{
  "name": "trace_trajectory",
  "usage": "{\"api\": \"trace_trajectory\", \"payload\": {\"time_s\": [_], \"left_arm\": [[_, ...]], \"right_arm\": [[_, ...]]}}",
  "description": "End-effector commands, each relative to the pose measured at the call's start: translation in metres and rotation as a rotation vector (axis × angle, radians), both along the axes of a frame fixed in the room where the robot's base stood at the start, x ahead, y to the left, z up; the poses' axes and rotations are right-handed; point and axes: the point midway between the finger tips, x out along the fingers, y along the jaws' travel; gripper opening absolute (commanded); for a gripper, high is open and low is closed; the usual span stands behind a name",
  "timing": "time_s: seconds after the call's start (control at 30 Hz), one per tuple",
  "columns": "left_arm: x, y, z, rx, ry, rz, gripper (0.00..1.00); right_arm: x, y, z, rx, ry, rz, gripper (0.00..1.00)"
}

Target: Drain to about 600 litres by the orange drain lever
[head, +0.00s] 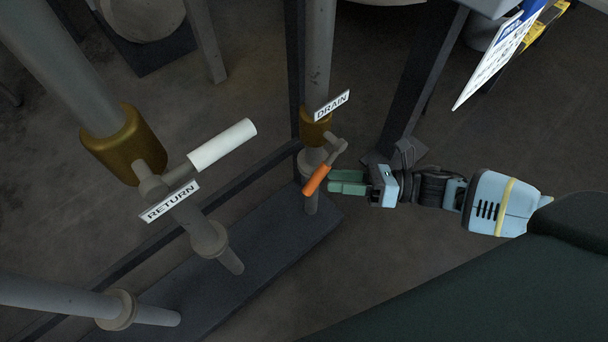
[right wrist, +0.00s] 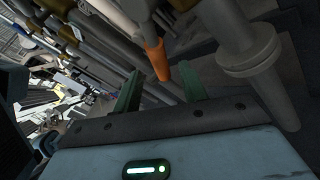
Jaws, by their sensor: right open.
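The orange drain lever (head: 317,180) is on the drain pipe below the brass valve body (head: 315,128) and the white DRAIN label (head: 332,106). It slants down to the left from its pivot. My right gripper (head: 332,182) reaches in from the right, with its green fingers close beside the lever. In the right wrist view the orange lever (right wrist: 157,60) shows beyond and between the two open fingertips (right wrist: 160,80). The gripper holds nothing; contact with the lever cannot be told. My left gripper is out of view. No litre reading is visible.
A white-handled lever (head: 222,145) with a RETURN label (head: 170,202) stands on the pipe to the left. A dark base plate (head: 215,275) lies under the pipes. A dark upright post (head: 420,85) rises behind my gripper. A printed sheet (head: 487,65) hangs at upper right.

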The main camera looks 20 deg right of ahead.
Motion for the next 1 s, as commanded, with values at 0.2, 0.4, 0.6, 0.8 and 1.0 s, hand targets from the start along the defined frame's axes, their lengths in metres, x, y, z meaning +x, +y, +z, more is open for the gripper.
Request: {"api": "trace_trajectory", "payload": {"time_s": [0.2,0.4,0.6,0.8,1.0], "left_arm": [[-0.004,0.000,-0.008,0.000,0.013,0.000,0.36],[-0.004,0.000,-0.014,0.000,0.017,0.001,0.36],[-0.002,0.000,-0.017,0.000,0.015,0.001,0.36],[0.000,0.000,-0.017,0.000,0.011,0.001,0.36],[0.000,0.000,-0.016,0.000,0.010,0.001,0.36]], "right_arm": [[0.014,0.028,0.000,0.004,-0.002,0.001,0.42],[0.026,0.052,0.000,0.003,-0.002,0.001,0.42],[0.032,0.064,0.000,0.001,-0.001,0.000,0.42],[0.032,0.065,0.000,0.001,-0.001,0.000,0.42],[0.032,0.065,0.000,0.002,0.000,0.000,0.27]]}}
